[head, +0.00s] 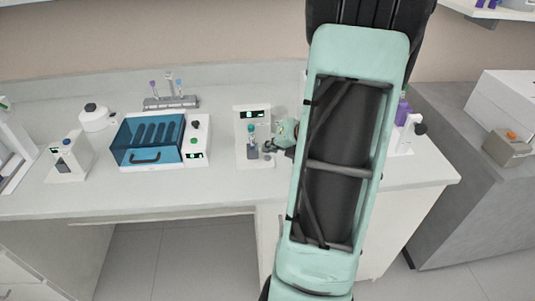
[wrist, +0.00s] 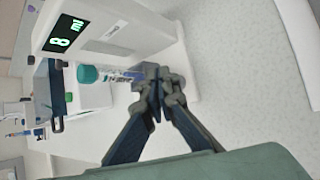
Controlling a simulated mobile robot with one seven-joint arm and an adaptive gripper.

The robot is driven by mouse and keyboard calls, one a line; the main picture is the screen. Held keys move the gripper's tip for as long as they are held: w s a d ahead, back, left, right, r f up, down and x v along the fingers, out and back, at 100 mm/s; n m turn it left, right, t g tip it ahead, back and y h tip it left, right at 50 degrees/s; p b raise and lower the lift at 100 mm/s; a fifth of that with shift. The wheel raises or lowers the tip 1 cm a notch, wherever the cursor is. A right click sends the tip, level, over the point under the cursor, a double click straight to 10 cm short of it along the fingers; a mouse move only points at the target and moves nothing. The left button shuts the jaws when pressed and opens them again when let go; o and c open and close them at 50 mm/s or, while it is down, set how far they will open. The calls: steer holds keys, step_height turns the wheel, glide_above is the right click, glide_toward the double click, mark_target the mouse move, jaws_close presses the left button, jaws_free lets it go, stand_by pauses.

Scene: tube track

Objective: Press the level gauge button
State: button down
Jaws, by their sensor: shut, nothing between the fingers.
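The level gauge (head: 241,139) is a white upright device on the bench, with a dark display that glows green. In the wrist view the gauge (wrist: 118,32) lies sideways and its display reads "8 ml". A tube with a teal cap (wrist: 88,73) stands at the front of the gauge; its cap also shows in the head view (head: 251,128). My gripper (wrist: 158,82) is shut and empty, with its tips by the tube's lower end, close to the gauge's base. In the head view my gripper (head: 270,147) is right of the tube. I cannot make out the button; the fingers may hide it.
A tube rack (head: 171,103) stands behind. The front bench edge is clear.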

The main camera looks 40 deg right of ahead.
mark_target(269, 158)
step_height(269, 158, up, 5)
steer(key=p, duration=0.5)
steer(key=shift+r, duration=0.1)
stand_by(0.7)
